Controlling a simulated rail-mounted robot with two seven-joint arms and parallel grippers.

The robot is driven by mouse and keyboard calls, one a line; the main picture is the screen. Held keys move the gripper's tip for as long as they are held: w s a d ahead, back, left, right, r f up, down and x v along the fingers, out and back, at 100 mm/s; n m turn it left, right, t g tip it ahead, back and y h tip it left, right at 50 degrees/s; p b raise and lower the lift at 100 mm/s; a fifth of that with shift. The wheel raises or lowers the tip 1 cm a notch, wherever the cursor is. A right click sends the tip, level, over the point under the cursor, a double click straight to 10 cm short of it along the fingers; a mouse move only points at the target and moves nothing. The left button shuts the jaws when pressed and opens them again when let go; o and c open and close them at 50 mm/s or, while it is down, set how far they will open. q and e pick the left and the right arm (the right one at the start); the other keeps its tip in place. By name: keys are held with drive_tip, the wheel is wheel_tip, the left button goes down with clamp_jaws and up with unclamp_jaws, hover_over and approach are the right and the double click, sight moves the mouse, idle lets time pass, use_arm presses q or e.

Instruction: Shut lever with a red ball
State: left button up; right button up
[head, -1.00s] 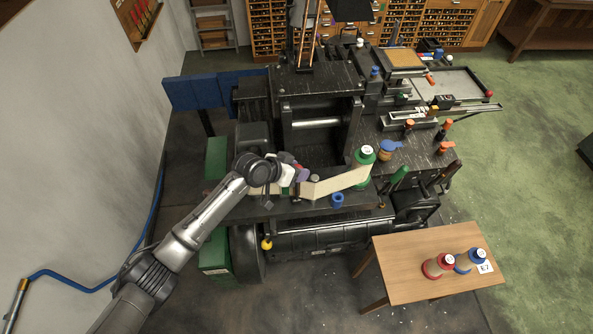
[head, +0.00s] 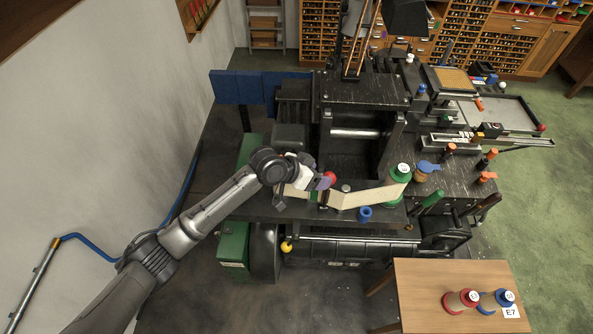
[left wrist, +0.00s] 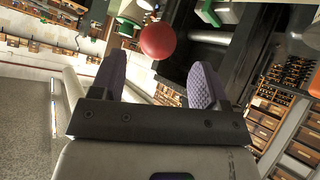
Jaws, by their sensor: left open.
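The red ball (head: 329,178) of the lever sits at the tip of my left gripper (head: 314,182) in the head view. In the left wrist view the red ball (left wrist: 157,41) lies beyond the two purple fingertips (left wrist: 157,62), roughly between them across the picture. The left gripper is open, with a clear gap between its fingers and nothing held. Whether a finger touches the ball I cannot tell. The lever's arm is not clearly visible behind the ball. My right gripper is not in view.
A cream paper strip (head: 345,200) runs from a green spool (head: 397,185) past my gripper. A blue-capped part (head: 365,214) stands at the black machine's front edge. A wooden table (head: 430,292) with red and blue spools is at lower right. Open floor lies at right.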

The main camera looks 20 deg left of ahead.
use_arm(q)
drive_tip(key=b+v, duration=0.1)
drive_tip(key=v, duration=0.7)
drive_tip(key=shift+a, duration=0.15)
drive_tip(key=shift+s+r, duration=0.1)
drive_tip(key=shift+r, duration=0.05)
